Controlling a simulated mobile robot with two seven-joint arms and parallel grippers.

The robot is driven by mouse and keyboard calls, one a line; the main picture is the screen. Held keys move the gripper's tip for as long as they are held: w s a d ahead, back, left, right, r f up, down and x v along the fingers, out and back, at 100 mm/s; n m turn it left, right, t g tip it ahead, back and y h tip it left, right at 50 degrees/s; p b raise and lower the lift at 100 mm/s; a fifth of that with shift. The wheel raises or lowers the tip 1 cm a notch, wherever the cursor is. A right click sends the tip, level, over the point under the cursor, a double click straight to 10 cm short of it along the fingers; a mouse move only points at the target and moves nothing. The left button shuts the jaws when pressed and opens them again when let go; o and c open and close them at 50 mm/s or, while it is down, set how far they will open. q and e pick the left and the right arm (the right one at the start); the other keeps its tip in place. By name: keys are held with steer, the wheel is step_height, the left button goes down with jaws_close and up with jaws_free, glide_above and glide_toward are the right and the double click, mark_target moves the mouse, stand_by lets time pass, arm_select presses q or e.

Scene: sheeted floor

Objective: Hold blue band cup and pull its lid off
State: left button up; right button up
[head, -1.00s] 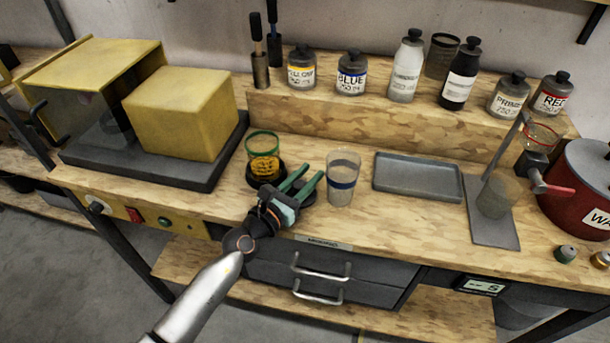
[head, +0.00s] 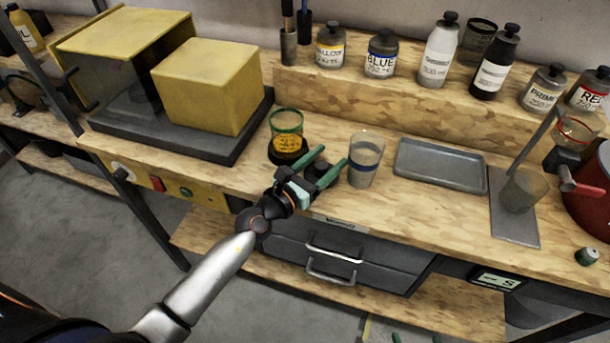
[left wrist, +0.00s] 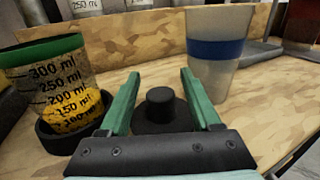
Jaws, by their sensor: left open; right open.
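The blue band cup (head: 365,162), clear with a blue stripe, stands upright on the bench; it also shows in the left wrist view (left wrist: 214,52). Its top looks uncovered in the head view. A black knobbed lid-like disc (left wrist: 160,105) lies low on the bench left of the cup, partly hidden by my gripper. My left gripper (head: 332,160) is open, its green fingers either side of the knob with gaps; its right finger is close to the cup. My right gripper (head: 416,339) shows only as green tips at the bottom edge, apart and empty.
A green-rimmed cup (head: 286,128) with yellow liquid stands in a black base left of the fingers. A grey tray (head: 440,166) lies right of the blue band cup. Several bottles stand on the raised shelf behind. Bare bench separates the cup from that shelf.

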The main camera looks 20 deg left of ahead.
arm_select(q)
steer(key=b+v, duration=0.1)
steer(key=v, duration=0.8)
steer(key=shift+s+a+f, duration=0.1)
steer(key=shift+s, duration=0.05)
steer(key=shift+s+a, duration=0.2)
steer(key=shift+s, duration=0.35)
